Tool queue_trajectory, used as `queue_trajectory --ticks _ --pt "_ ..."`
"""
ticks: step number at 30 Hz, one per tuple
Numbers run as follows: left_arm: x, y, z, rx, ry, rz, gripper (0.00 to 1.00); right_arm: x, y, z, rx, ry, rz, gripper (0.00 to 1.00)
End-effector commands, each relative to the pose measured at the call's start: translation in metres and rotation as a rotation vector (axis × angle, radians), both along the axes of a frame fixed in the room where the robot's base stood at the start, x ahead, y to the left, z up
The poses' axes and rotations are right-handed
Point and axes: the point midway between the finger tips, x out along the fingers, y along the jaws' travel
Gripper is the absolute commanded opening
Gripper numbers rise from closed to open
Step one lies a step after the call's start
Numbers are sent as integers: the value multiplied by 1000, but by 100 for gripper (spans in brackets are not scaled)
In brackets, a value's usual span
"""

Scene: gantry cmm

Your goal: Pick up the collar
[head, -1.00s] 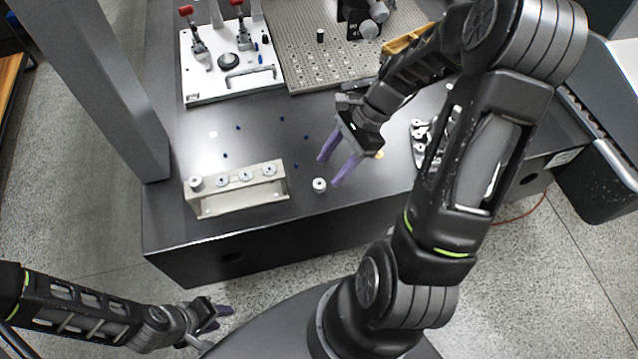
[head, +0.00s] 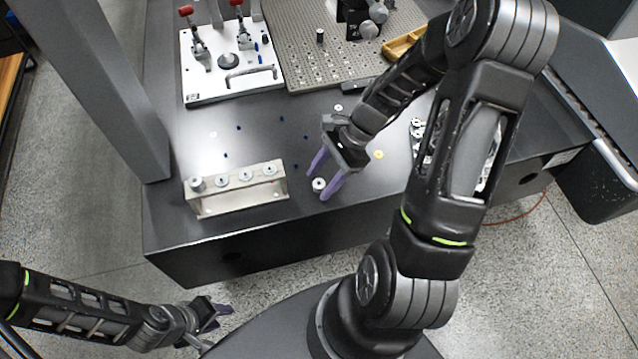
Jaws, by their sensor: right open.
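A small silver ring-shaped piece with a dark centre, which looks like the collar (head: 319,185), lies on the dark table near its front edge. My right gripper (head: 319,183) is open, with its purple fingers pointing down to the front. The collar shows between its fingertips, with one finger on each side. I cannot tell whether either finger touches it. My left gripper (head: 221,317) is low at the front left, off the table and far from the collar.
A beige rack (head: 240,202) with several round silver pieces stands left of the collar. A white fixture plate (head: 215,90) with red-handled clamps and a grey perforated plate (head: 300,75) are at the back. A yellow disc (head: 378,154) lies to the right.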

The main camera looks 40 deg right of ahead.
Motion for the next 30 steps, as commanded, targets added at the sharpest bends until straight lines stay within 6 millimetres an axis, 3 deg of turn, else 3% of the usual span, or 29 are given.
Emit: queue_trajectory --ticks 8,27,30 --pt "0 0 0 0 0 0 36 0 0 0 0 0 0 52" --pt "0 0 0 0 0 0 36 0 0 0 0 0 0 1" --pt "0 0 0 0 0 0 36 0 0 0 0 0 0 0"
